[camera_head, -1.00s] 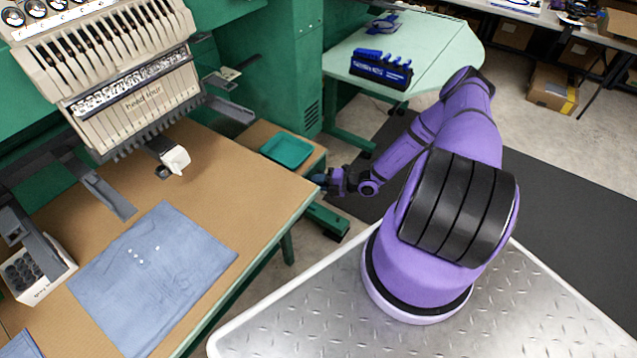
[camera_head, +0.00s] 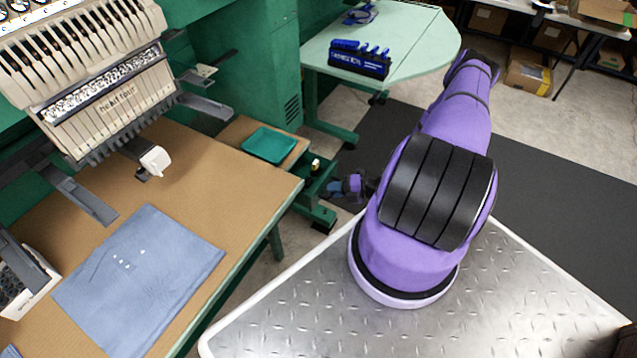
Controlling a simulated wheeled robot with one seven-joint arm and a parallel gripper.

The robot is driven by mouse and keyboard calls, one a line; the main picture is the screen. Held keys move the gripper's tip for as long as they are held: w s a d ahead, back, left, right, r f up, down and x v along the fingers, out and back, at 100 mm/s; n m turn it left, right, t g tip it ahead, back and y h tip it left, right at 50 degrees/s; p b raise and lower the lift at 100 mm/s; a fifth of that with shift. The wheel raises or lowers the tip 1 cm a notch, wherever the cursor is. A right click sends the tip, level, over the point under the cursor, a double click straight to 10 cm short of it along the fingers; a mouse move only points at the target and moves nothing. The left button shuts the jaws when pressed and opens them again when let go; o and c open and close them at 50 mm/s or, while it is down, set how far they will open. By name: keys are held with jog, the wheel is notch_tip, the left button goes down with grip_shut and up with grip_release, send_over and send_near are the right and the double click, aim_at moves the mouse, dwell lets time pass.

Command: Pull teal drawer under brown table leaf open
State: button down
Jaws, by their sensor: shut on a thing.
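The teal drawer (camera_head: 323,178) sits under the small brown table leaf (camera_head: 238,130). It stands out to the right from beneath the leaf, partly open, with its inside showing. My gripper (camera_head: 335,188) is at the drawer's front end, shut on it. The fingertips and the exact grip point are small and hard to make out.
A small dark bottle-like thing (camera_head: 315,167) with a pale part is in the drawer. A teal tray (camera_head: 269,145) lies on the leaf. A green table leg and foot stand close below the drawer. A pale green table (camera_head: 420,45) with a blue rack (camera_head: 358,60) stands behind.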

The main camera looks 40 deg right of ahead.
jog(key=shift+s+d, duration=0.1)
jog(key=shift+s, duration=0.25)
jog(key=c, duration=1.5)
grip_release()
jog(key=shift+o, duration=0.2)
jog(key=shift+d, duration=0.1)
jog(key=v, duration=1)
jog(key=shift+s+d, duration=0.2)
jog(key=shift+s, duration=0.1)
jog(key=shift+r, duration=0.1)
